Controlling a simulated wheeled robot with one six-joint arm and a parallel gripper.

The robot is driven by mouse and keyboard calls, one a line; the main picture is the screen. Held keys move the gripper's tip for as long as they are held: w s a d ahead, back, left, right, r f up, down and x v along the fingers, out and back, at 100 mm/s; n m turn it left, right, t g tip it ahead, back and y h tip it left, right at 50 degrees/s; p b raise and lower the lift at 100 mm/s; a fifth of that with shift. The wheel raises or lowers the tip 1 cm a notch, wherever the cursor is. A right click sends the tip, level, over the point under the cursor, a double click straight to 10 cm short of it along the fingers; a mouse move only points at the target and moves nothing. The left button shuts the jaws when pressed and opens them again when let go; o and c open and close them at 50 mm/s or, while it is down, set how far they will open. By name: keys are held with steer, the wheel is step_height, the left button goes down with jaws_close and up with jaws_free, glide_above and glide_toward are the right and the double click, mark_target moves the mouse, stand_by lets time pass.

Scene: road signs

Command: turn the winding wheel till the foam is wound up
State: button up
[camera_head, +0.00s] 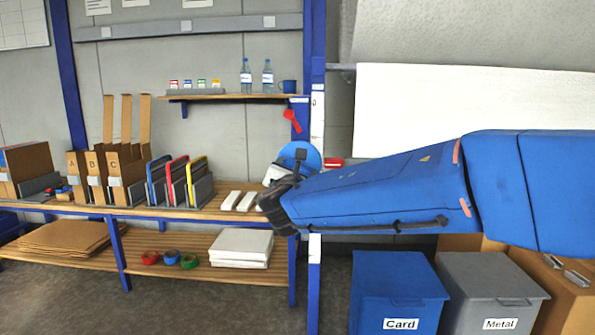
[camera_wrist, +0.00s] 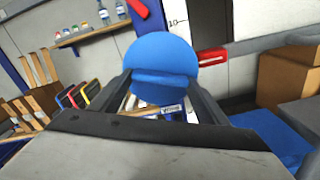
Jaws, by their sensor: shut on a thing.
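The winding wheel (camera_head: 302,150) shows as a blue disc by the blue upright post, partly hidden behind my gripper (camera_head: 284,172). In the wrist view the wheel's rounded blue part (camera_wrist: 160,55) sits between the two dark fingers of my gripper (camera_wrist: 162,84), which is shut on it. The exact contact is partly hidden. The foam appears to be the wide white sheet (camera_head: 450,112) hanging at the right below a pale grey roll (camera_head: 470,35). My arm covers the sheet's lower part.
A workbench (camera_head: 160,211) with cardboard folders and coloured racks stands at the left. A shelf (camera_head: 235,97) holds bottles and a mug. A blue Card bin (camera_head: 398,285) and a grey Metal bin (camera_head: 490,285) stand below my arm. A red tag (camera_head: 292,120) hangs by the post.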

steer(key=m, duration=1.9)
steer(key=shift+a+r+m, duration=0.1)
steer(key=shift+r+m, duration=0.15)
steer(key=shift+m, duration=0.05)
steer(key=shift+m, duration=0.3)
steer(key=o, duration=1)
steer(key=shift+o, duration=0.2)
steer(key=shift+r, duration=0.1)
steer(key=s, duration=1.7)
steer(key=shift+s+a, duration=0.25)
steer(key=shift+a, duration=0.05)
